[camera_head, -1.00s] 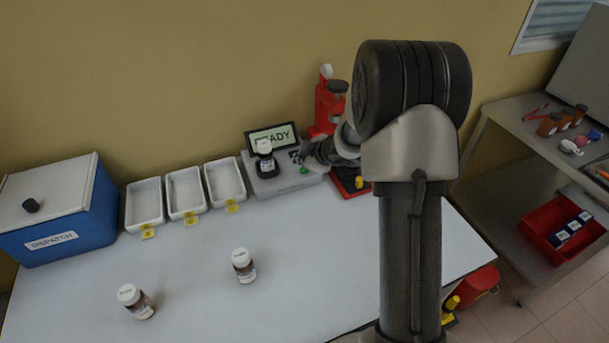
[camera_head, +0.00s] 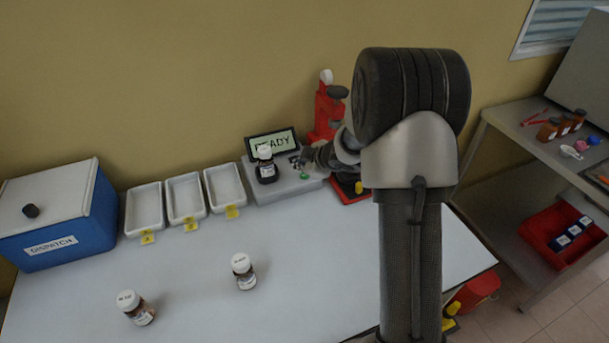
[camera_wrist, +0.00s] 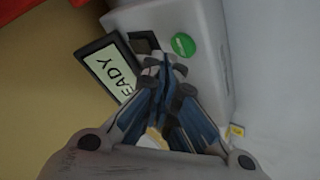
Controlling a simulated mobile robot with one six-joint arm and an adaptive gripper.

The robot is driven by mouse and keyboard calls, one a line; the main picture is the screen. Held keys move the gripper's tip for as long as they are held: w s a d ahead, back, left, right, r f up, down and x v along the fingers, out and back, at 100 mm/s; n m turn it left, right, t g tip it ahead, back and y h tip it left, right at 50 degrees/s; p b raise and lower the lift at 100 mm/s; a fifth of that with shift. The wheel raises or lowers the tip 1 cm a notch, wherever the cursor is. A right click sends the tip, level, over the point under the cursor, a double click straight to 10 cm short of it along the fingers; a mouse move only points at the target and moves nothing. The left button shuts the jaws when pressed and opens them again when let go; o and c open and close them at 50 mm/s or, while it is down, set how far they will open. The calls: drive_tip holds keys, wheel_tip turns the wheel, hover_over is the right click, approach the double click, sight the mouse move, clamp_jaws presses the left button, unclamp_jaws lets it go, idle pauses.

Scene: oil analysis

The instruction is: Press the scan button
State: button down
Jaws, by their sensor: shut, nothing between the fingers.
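The analyser (camera_head: 285,188) is a pale grey box with a tilted screen (camera_head: 271,143) reading READY. Its round green button (camera_head: 304,175) is on the top at the right and is fully visible in the wrist view (camera_wrist: 183,45). A dark bottle with a white cap (camera_head: 265,166) stands on the analyser's left part. My gripper (camera_wrist: 165,68) is shut and empty, over the analyser between the screen and the button. Its tips appear close beside the button in the wrist view. I cannot tell their height above it or any contact.
A red device (camera_head: 328,108) stands behind my gripper. Three white trays (camera_head: 185,196) with yellow tags are left of the analyser, then a blue DISPATCH box (camera_head: 60,228). Two bottles stand on the front table, one at left (camera_head: 135,307), one at centre (camera_head: 243,271).

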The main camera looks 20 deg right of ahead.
sight(302, 176)
drive_tip(key=shift+f, duration=0.1)
idle(0.3)
drive_tip(key=shift+f, duration=0.35)
drive_tip(key=shift+f+b, duration=0.4)
drive_tip(key=shift+b, duration=0.05)
idle(0.5)
drive_tip(key=shift+r, duration=0.1)
drive_tip(key=shift+r+p, duration=0.75)
drive_tip(key=shift+p, duration=0.2)
wheel_tip(302, 176, up, 5)
drive_tip(key=p, duration=0.5)
drive_tip(key=shift+r, duration=0.1)
